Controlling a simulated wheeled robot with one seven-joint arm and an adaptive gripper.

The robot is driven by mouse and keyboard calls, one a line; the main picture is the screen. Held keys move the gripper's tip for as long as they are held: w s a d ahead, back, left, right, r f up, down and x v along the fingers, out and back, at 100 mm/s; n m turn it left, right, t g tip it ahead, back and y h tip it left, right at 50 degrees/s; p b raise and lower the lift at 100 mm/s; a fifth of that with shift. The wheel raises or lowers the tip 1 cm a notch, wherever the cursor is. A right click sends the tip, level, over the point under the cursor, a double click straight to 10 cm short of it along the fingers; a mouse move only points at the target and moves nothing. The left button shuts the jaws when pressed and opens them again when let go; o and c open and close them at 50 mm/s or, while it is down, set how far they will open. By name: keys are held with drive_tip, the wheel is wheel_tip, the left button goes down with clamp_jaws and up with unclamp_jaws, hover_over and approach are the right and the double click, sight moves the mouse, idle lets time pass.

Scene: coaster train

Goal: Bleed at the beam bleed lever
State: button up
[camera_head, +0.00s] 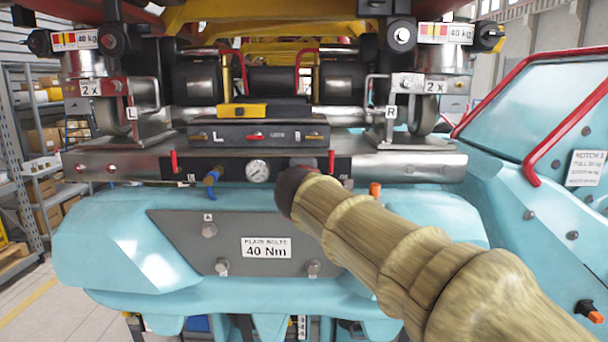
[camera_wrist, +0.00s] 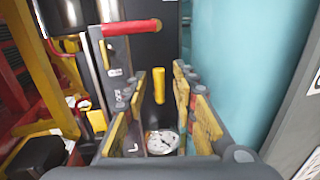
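The beam's dark panel (camera_head: 233,168) carries a round gauge (camera_head: 257,171), a blue lever (camera_head: 211,179) and red levers at left (camera_head: 174,162) and right (camera_head: 331,162). I cannot read which one is marked bleed. My gripper (camera_head: 297,186) is at the panel, right of the gauge; its fingers are mostly hidden by my arm in the head view. In the wrist view, my gripper (camera_wrist: 160,98) is open, with yellow pads. A small yellow handle (camera_wrist: 158,86) shows between the fingers, contact unclear. The gauge (camera_wrist: 162,143) lies beyond them, and a red handle (camera_wrist: 130,27) is above.
A grey plate (camera_head: 175,225) with bolts and a 40 Nm label is below the panel on the blue car body (camera_head: 120,245). A black box with a yellow block (camera_head: 242,111) sits above the beam. A red rail (camera_head: 545,150) is at right.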

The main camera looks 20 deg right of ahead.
drive_tip(key=v, duration=1.2)
drive_tip(key=s+d+f+m+g, duration=0.3)
drive_tip(key=s+d+f+m, duration=0.1)
drive_tip(key=s+f, duration=0.4)
drive_tip(key=s+a+f+m+g+y, duration=0.1)
drive_tip(key=s+f+m, duration=0.4)
drive_tip(key=s+f, duration=0.5)
drive_tip(key=s+a+f+m+g+y, duration=0.2)
drive_tip(key=s+f+m+g, duration=0.3)
drive_tip(key=s+f, duration=0.5)
wheel_tip(320, 180, down, 6)
drive_tip(key=shift+s+a+r+y, duration=0.2)
drive_tip(key=shift+s+r+y, duration=0.1)
drive_tip(key=shift+y, duration=0.6)
